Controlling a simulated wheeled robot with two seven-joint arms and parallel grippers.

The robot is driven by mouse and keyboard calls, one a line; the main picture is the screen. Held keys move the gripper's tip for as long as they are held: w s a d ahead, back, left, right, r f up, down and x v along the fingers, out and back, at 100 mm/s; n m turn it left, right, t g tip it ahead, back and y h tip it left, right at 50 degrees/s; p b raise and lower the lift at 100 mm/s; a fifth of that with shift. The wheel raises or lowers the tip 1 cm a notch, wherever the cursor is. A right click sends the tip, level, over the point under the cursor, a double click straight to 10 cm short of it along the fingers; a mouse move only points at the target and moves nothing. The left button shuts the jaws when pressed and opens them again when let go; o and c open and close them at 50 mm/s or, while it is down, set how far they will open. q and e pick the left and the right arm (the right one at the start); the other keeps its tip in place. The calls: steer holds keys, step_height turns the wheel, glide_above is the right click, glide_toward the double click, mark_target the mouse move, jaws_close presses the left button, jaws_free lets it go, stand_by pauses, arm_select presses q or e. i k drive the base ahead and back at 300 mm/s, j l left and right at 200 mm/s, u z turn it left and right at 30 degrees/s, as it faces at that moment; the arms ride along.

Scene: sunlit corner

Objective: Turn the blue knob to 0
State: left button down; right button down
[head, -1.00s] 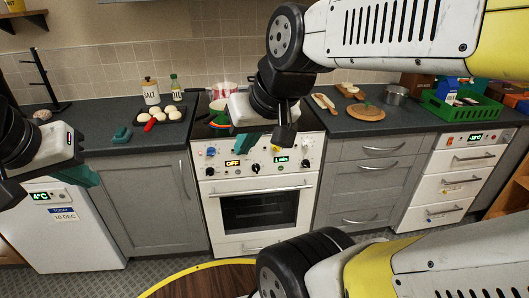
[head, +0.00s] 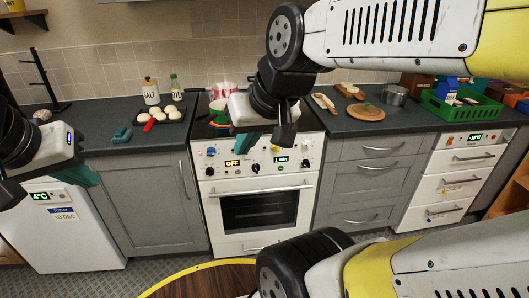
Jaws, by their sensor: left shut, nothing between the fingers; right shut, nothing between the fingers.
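The white oven (head: 260,215) stands in the middle of the counter. A small blue knob (head: 211,151) is at the upper left of its front panel, and its pointer is too small to read. A display beside the knobs reads OFF, and another reads 1 min. My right gripper (head: 248,142) is shut and empty in front of the panel's upper part, to the right of the blue knob and apart from it in the picture. It hides part of the panel and hob. My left gripper (head: 88,177) is shut and empty at the left, in front of the white fridge.
A tray (head: 150,125) of pale round items, a salt jar (head: 151,91) and a teal object (head: 122,134) are on the left counter. A green crate (head: 450,110) and a round board (head: 365,112) are on the right counter. A white drawer unit (head: 460,175) stands at the right.

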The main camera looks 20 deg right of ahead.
mark_target(210, 150)
steer(key=j+z, duration=0.3)
steer(key=k+j+z, duration=0.15)
steer(key=j+z, duration=0.2)
steer(key=k+j+z, duration=0.15)
steer(key=z, duration=0.15)
steer(key=j, duration=0.15)
